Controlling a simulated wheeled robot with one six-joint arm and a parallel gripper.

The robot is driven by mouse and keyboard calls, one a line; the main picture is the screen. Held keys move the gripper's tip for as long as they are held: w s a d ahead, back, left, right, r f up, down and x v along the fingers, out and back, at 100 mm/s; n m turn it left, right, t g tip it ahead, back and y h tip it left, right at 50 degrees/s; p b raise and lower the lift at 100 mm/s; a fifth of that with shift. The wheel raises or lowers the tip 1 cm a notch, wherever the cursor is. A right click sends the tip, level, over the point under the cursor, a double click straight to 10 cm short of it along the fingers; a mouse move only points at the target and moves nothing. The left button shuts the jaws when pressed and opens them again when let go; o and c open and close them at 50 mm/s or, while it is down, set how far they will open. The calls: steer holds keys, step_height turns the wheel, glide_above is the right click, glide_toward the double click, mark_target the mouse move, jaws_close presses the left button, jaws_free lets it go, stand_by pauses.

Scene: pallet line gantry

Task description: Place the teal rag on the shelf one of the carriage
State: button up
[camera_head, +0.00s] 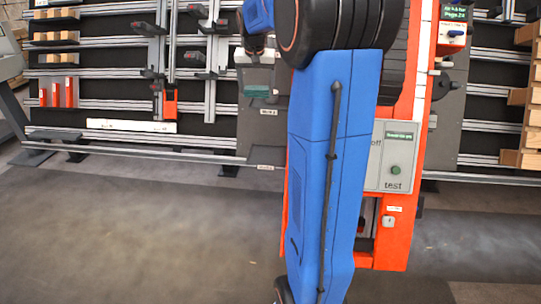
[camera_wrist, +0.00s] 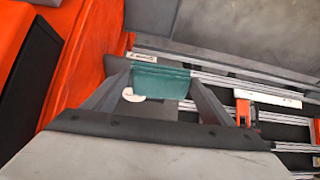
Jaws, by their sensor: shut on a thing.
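My gripper (camera_wrist: 160,82) is shut on the teal rag (camera_wrist: 160,74), which spans between its two fingertips in the wrist view. In the head view the rag (camera_head: 257,92) hangs as a small dark teal piece below my gripper (camera_head: 260,83), left of my blue arm. It is in front of a grey panel with a small label (camera_head: 267,112). A tall orange structure (camera_head: 402,235), perhaps the carriage, stands partly hidden behind my arm. I cannot make out which part is shelf one. In the wrist view an orange surface (camera_wrist: 85,60) lies close left of my gripper.
A rack with horizontal rails (camera_head: 210,140) runs across the back, holding wooden blocks (camera_head: 60,58) and red pieces (camera_head: 69,92). A grey control box (camera_head: 394,160) with a green button is on the orange structure. Grey floor (camera_head: 130,230) at the front left is clear.

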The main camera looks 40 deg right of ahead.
mark_target(268, 95)
steer(key=s, duration=0.2)
steer(key=s+d+r, duration=0.1)
steer(key=shift+s+m+g, duration=0.25)
steer(key=shift+m+g, duration=0.05)
steer(key=shift+s+d, duration=0.15)
steer(key=shift+s, duration=0.2)
step_height(268, 95, down, 28)
steer(key=shift+r, duration=0.1)
steer(key=o, duration=0.9)
steer(key=shift+o, duration=0.2)
steer(key=shift+r, duration=0.1)
